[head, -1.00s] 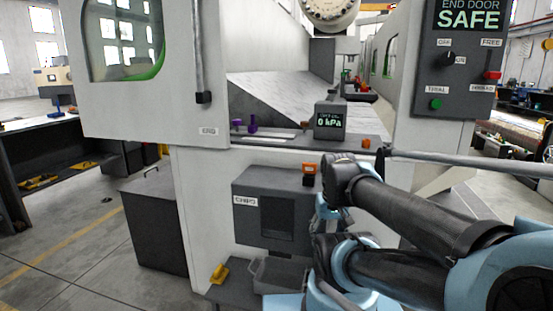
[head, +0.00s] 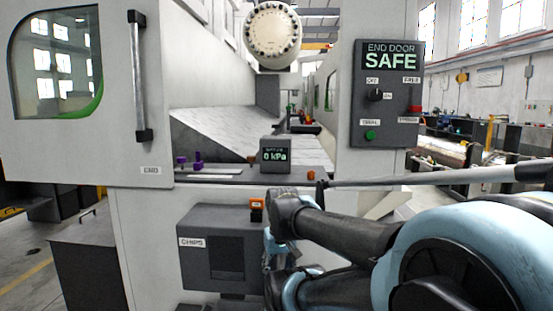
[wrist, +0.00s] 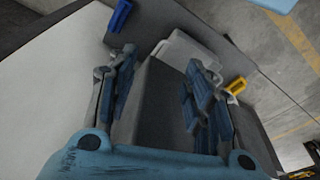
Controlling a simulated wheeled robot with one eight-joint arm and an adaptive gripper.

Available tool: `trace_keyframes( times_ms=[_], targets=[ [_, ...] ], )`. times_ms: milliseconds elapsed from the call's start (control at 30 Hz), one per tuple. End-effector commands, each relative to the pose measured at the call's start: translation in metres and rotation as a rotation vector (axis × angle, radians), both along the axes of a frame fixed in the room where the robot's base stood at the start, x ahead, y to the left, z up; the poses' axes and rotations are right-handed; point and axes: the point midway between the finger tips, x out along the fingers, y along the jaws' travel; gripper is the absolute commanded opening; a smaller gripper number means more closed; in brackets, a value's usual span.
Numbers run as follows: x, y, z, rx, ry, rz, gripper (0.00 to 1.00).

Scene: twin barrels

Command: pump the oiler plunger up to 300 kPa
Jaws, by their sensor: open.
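I cannot tell for sure which part is the oiler plunger; a small orange-topped piece (head: 257,207) stands on the grey chips box, and purple pieces (head: 188,161) stand on the sill left of the gauge. My gripper (wrist: 161,66) shows in the wrist view, open, with nothing between its two fingers. It is over the dark grey box (wrist: 152,110); the distance is unclear. In the head view my own arm hides part of the area right of the chips box.
A pale grey bin (wrist: 190,48), a yellow piece (wrist: 236,85) and a blue piece (wrist: 120,17) lie around the gripper in the wrist view. The control panel (head: 388,95) reads END DOOR SAFE. The chips box (head: 215,250) juts out from the machine front.

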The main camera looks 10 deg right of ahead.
Motion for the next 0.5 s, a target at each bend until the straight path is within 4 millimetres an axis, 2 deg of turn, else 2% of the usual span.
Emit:
trace_keyframes(
  times_ms=[33, 133, 167, 500],
  targets=[
    [-0.0001, 0.0, 0.0, 0.0, 0.0, 0.0, 0.27],
    [-0.0001, 0.0, 0.0, 0.0, 0.0, 0.0, 0.04],
    [-0.0002, 0.0, 0.0, 0.0, 0.0, 0.0, 0.0],
    [-0.0002, 0.0, 0.0001, 0.0, 0.0, 0.0, 0.0]
  ],
)
